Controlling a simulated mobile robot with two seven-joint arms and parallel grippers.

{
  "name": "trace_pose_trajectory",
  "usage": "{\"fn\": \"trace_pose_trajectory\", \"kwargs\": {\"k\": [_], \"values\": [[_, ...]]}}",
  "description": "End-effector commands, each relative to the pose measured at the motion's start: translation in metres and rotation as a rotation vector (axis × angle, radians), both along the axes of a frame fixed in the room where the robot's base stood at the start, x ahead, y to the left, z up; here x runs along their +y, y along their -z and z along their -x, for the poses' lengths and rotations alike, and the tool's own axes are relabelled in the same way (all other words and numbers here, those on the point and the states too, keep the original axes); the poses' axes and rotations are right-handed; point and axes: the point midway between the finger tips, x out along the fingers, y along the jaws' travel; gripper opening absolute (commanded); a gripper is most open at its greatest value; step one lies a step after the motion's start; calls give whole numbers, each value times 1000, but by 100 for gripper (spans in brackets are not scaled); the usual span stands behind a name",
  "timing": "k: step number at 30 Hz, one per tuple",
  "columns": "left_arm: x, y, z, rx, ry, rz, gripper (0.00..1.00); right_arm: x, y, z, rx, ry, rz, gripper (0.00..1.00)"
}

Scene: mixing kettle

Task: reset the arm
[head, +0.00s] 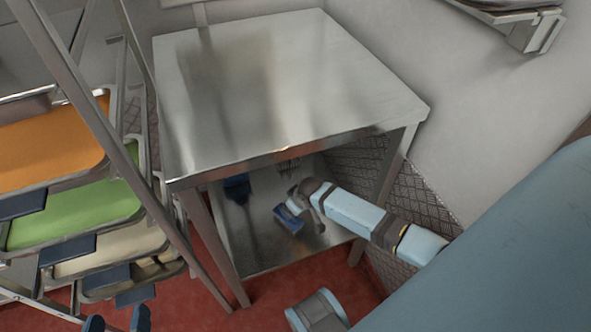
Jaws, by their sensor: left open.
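My left gripper (297,208) is in the lower space of the metal table, just above its lower shelf (262,250). Its light blue arm (355,213) comes in from the right of the picture, past the right front leg. The jaws are open, and I see nothing held between them. A small blue piece shows at the gripper's end; I cannot tell whether it is a fingertip or a separate thing. My right gripper does not show.
The table's bare steel top (285,85) hangs over the gripper. A rack with orange (50,135), green (75,215) and cream (110,250) trays stands at the left. A dark blue thing (237,187) shows at the back of the shelf.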

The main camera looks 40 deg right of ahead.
Motion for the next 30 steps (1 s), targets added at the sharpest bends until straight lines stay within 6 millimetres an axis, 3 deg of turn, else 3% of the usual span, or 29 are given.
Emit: {"fn": "trace_pose_trajectory", "kwargs": {"k": [20,30], "values": [[2,4,1,25,-4,-13,78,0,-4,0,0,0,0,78],[17,9,10,163,-33,-104,78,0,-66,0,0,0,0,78]]}}
